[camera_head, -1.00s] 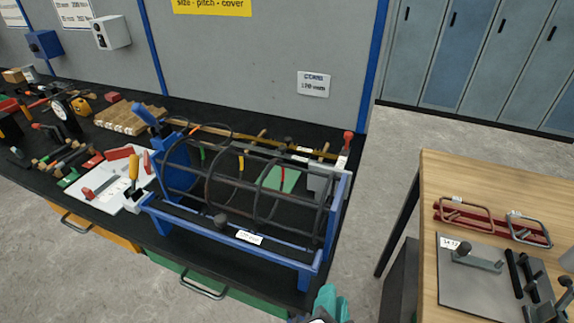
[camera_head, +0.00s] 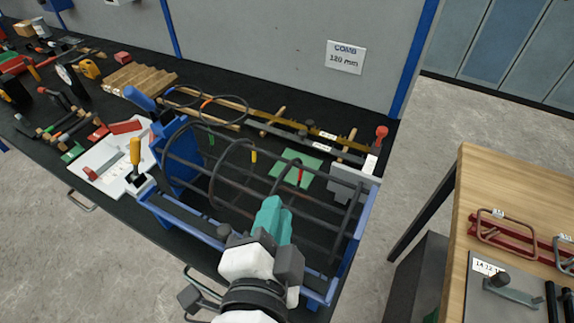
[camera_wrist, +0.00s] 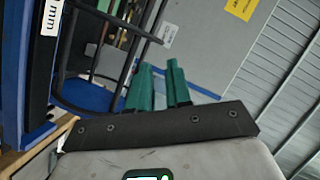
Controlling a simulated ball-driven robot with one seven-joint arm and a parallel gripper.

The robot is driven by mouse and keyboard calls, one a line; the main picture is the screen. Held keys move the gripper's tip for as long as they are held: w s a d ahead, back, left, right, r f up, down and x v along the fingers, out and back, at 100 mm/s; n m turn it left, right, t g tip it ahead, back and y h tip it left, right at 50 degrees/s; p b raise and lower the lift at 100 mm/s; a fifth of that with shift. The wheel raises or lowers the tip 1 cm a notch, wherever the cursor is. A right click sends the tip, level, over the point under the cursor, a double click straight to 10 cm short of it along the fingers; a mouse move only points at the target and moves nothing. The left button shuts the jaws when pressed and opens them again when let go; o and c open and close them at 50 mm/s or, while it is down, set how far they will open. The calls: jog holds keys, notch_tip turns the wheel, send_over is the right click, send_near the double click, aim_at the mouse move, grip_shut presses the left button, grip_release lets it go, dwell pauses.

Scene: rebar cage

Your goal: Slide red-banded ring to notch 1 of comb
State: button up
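The rebar cage of dark bars and rings lies in a blue stand (camera_head: 178,160) on the black bench. A red band (camera_head: 300,172) shows on the back side of one ring; the lower part of that ring is hidden by my gripper. My gripper (camera_head: 272,215) is over the cage's front side, its teal fingers pointing into it. In the wrist view the two fingers (camera_wrist: 158,88) stand apart with nothing between them. A dark strip with a white "mm" label (camera_wrist: 52,18) runs along the stand's front rail; it may be the comb, but I cannot make out its notches.
Green (camera_head: 211,138) and yellow (camera_head: 253,157) bands mark other rings. A loose orange-banded ring (camera_head: 205,103) and a long brass-coloured bar (camera_head: 270,128) lie behind the cage. A yellow-handled tool (camera_head: 135,152) stands at the left. A wooden table (camera_head: 490,165) is at the right.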

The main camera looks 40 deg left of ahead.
jog(key=p+x, duration=0.1)
jog(key=x, duration=0.8)
jog(key=shift+w+p, duration=0.3)
jog(key=shift+p, duration=0.1)
jog(key=shift+a, duration=0.1)
jog(key=shift+c, duration=0.4)
grip_shut()
